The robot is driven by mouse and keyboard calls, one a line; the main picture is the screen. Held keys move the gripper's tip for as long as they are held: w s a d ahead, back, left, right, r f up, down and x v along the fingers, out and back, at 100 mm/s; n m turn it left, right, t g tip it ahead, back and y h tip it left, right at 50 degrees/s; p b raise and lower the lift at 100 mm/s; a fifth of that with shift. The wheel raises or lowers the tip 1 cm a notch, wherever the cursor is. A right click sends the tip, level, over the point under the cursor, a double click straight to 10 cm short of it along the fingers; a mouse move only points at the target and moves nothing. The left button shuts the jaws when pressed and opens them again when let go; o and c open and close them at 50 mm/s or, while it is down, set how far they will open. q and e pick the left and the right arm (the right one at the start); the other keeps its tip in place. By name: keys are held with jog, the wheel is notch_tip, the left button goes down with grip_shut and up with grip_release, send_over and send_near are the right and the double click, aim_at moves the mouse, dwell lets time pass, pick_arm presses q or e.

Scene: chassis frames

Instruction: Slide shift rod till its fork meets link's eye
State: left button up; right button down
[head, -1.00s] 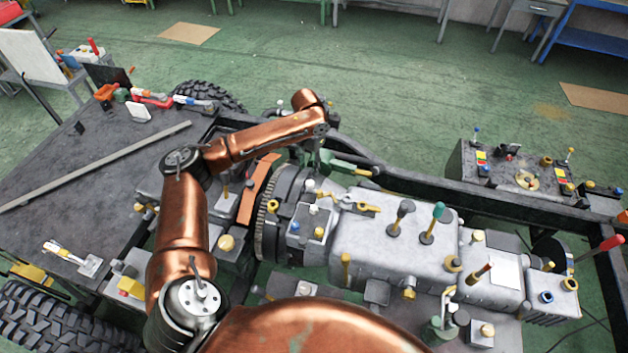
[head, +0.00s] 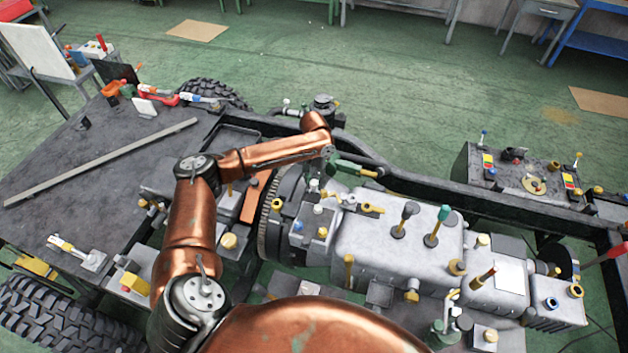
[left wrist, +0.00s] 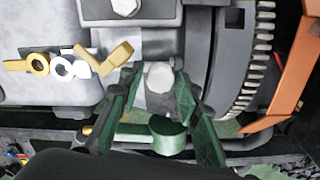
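My left gripper (left wrist: 157,78) shows its two green fingers parted in the left wrist view. A pale rounded knob (left wrist: 160,77) lies between the fingertips with narrow gaps; I cannot tell whether either finger touches it. In the head view the gripper (head: 326,168) is mostly hidden by its own arm, near the ring gear. Left of the fingers in the wrist view is a yellow angled fork-like piece (left wrist: 105,60). Beside it are a white ring (left wrist: 62,67) and a yellow ring-ended piece (left wrist: 38,64). I cannot tell which belongs to the rod or the link. My right gripper is out of view.
The grey gearbox (head: 390,240) carries upright levers, one with a teal knob (head: 444,212). The toothed ring gear (left wrist: 245,70) and an orange plate (left wrist: 283,80) stand close to the fingers. A green bar with a yellow end (head: 352,169) lies beside the gripper. Dark chassis rail runs behind.

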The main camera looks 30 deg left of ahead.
aim_at(334, 194)
pick_arm(q)
jog(key=shift+c, duration=0.4)
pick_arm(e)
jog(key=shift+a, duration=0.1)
pick_arm(q)
grip_shut()
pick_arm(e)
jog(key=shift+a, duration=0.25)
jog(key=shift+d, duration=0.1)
